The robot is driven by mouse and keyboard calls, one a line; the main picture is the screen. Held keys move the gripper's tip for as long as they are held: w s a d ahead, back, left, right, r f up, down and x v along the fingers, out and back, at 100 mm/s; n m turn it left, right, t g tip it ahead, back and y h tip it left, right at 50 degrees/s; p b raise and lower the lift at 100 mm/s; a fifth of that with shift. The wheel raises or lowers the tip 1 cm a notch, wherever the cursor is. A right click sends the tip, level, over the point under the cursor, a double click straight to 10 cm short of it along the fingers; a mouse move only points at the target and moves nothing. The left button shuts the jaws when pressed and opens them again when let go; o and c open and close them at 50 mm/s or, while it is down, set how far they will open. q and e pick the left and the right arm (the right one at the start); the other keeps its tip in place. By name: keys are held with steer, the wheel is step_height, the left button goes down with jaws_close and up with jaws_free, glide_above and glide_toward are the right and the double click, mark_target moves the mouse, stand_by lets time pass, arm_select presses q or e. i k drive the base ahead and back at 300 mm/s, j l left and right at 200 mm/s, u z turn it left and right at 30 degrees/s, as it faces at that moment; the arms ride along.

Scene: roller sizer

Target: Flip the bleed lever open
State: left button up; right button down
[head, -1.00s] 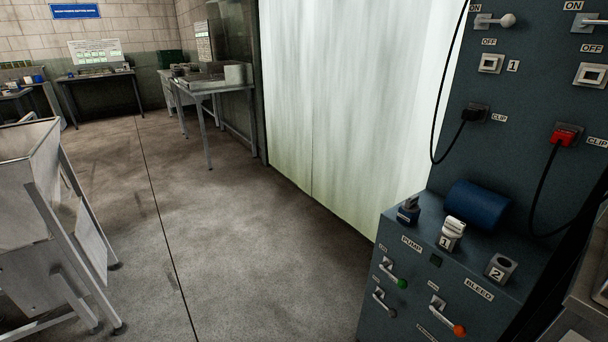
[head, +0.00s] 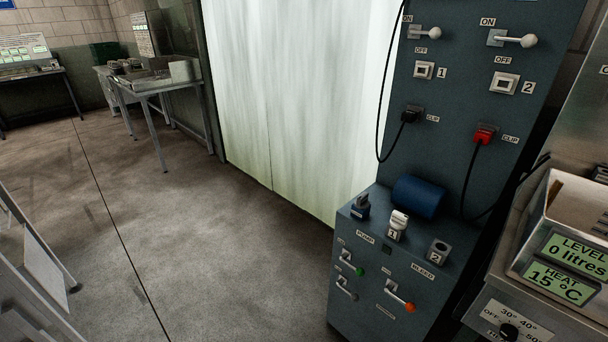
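The bleed lever is the orange-tipped lever (head: 401,299) on the front face of the blue-grey cabinet (head: 345,312), below the BLEED label (head: 422,271). Its metal arm slopes down to the right from its pivot, with the orange knob at the lower end. A green-tipped lever (head: 352,264) is to its left, near the PUMP label (head: 365,237), and a grey-tipped lever (head: 346,289) is below that one. Neither of my grippers shows in the head view.
Above the cabinet, a panel carries two white-knobbed switches (head: 428,33) and black and red clips (head: 483,135). A blue cylinder (head: 419,197) lies on the cabinet top. A metal unit with LEVEL and HEAT displays (head: 559,279) stands close on the right. Floor left of the cabinet is clear.

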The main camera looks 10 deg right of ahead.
mark_target(409, 307)
steer(key=z, duration=1.25)
